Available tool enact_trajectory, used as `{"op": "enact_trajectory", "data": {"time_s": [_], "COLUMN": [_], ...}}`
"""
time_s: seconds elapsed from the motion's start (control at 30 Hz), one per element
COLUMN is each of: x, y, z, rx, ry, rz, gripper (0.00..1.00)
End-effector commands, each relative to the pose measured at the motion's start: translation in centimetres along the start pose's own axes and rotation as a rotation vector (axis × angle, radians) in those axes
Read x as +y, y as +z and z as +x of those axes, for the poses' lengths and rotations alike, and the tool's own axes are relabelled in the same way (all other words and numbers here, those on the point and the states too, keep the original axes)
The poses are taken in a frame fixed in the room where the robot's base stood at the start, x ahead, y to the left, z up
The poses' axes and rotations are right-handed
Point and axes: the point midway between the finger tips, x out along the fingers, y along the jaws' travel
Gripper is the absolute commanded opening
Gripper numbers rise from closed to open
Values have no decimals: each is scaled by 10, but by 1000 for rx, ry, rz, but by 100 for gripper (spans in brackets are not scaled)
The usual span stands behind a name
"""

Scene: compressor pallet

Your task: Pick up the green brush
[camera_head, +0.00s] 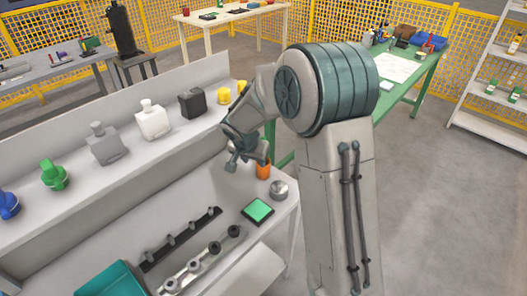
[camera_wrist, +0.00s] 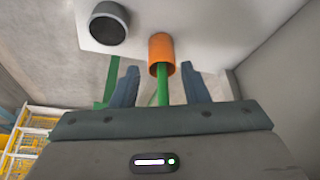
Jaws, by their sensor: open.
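An orange cup (camera_head: 263,171) stands near the right end of the light bench. In the wrist view, a green stick, seemingly the handle of the green brush (camera_wrist: 162,88), comes out of the orange cup (camera_wrist: 160,48). My gripper (camera_wrist: 159,67) is open, one finger on each side of the green handle, with visible gaps to both. The brush's other end is hidden in the cup. In the head view, my gripper (camera_head: 247,164) is beside the cup and hides the brush.
A grey round container (camera_head: 279,190) stands close to the cup. A dark tray with a green top (camera_head: 258,211) lies nearby, with racks of dark knobs (camera_head: 205,262) and a teal bin (camera_head: 113,281) farther left. Bottles (camera_head: 153,120) line the raised shelf behind.

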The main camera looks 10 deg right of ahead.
Motion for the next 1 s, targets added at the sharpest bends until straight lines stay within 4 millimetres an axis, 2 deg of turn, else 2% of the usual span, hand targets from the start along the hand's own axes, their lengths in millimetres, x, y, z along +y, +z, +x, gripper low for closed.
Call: {"op": "enact_trajectory", "data": {"time_s": [0.03,0.17,0.47,0.73,1.0], "x": [1,0,0,1,0], "y": [-10,-25,-43,-80,-77], "z": [1,8,16,31,44], "rx": [-3,-1,-2,-2,0], "ry": [2,0,1,0,0], "rz": [3,1,0,1,-3], "gripper": [41,41,41,41,41]}}
